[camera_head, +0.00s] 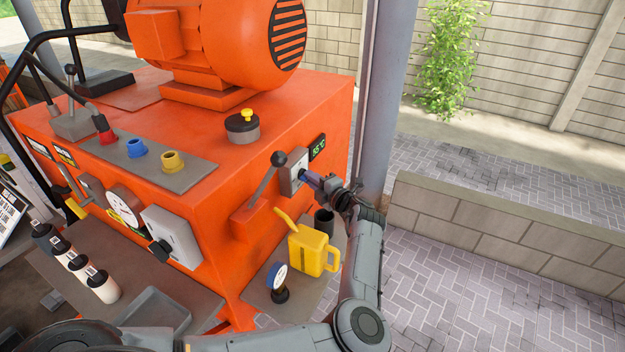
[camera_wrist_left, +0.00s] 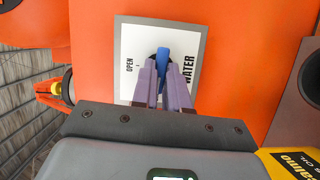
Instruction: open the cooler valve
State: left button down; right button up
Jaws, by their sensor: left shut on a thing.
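The cooler valve is a blue handle (camera_wrist_left: 163,65) on a white plate (camera_wrist_left: 128,52) marked "OPEN" and "WATER", with a grey border. The fingers cover the lower part of the handle and some of the plate. My right gripper does not show.
A grey lever with a black ball (camera_head: 278,159) stands just left of the valve. A yellow can (camera_head: 312,250), a dark cup (camera_head: 324,221) and a gauge (camera_head: 278,280) stand on a shelf below. A grey post (camera_head: 383,100) rises behind my gripper. Paving to the right is clear.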

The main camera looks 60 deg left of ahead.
pick_arm(q)
jog(key=m+g+h+b, duration=0.1)
jog(key=m+h+b, duration=0.1)
jog(key=m, duration=0.2)
jog(key=m+g+h+b, duration=0.1)
jog(key=m+b, duration=0.1)
jog(key=m, duration=0.2)
jog(key=m+g+h+b, duration=0.2)
jog(key=m+b, duration=0.1)
jog(key=m, duration=0.1)
jog(key=shift+w+a+r+h, duration=0.2)
jog(key=shift+w+r+h, duration=0.1)
jog(key=shift+w+r, duration=0.1)
jog(key=shift+m, duration=0.3)
dwell(0.4)
jog(key=c, duration=1.1)
grip_release()
jog(key=shift+c, duration=0.2)
